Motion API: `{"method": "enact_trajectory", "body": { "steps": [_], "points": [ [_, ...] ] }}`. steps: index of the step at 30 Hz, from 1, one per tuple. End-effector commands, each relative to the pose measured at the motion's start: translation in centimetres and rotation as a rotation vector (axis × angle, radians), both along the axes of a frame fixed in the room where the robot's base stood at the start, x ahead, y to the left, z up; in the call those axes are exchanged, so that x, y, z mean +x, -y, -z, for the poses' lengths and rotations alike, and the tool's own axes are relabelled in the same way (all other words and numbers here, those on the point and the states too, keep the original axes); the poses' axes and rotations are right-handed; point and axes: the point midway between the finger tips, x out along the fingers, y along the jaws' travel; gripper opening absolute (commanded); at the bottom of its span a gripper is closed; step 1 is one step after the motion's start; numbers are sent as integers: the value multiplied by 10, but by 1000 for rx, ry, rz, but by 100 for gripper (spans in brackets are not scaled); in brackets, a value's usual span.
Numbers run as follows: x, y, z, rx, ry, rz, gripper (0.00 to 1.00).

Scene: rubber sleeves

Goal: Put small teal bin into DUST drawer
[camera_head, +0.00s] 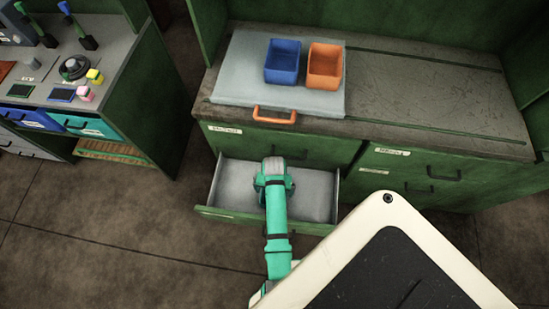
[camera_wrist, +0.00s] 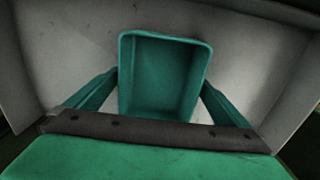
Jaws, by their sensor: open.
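The small teal bin (camera_wrist: 165,75) is in the wrist view, open side facing the camera and empty. It is inside the pulled-out drawer (camera_head: 318,205), over its grey floor; I cannot tell whether it rests flat on it. My gripper (camera_head: 274,180) reaches down into the drawer from the front. In the wrist view, its teal fingers (camera_wrist: 160,80) stand open on either side of the bin, with narrow gaps. In the head view the gripper and arm hide the bin. The drawer's label is too small to read.
A blue bin (camera_head: 283,62) and an orange bin (camera_head: 325,66) stand on a grey board (camera_head: 243,75) on the green cabinet's top, above the drawer. An orange handle (camera_head: 274,115) sticks out at its front edge. Another cabinet (camera_head: 130,100) stands at left; open floor lies between.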

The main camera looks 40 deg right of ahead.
Motion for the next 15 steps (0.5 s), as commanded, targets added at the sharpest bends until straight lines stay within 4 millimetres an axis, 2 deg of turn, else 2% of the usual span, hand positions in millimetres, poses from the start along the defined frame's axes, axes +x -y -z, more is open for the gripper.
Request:
{"method": "enact_trajectory", "body": {
  "steps": [5,15],
  "points": [
    [1,0,-16,-2,2,-2,100],
    [-1,4,-83,-2,3,9,100]
  ]
}}
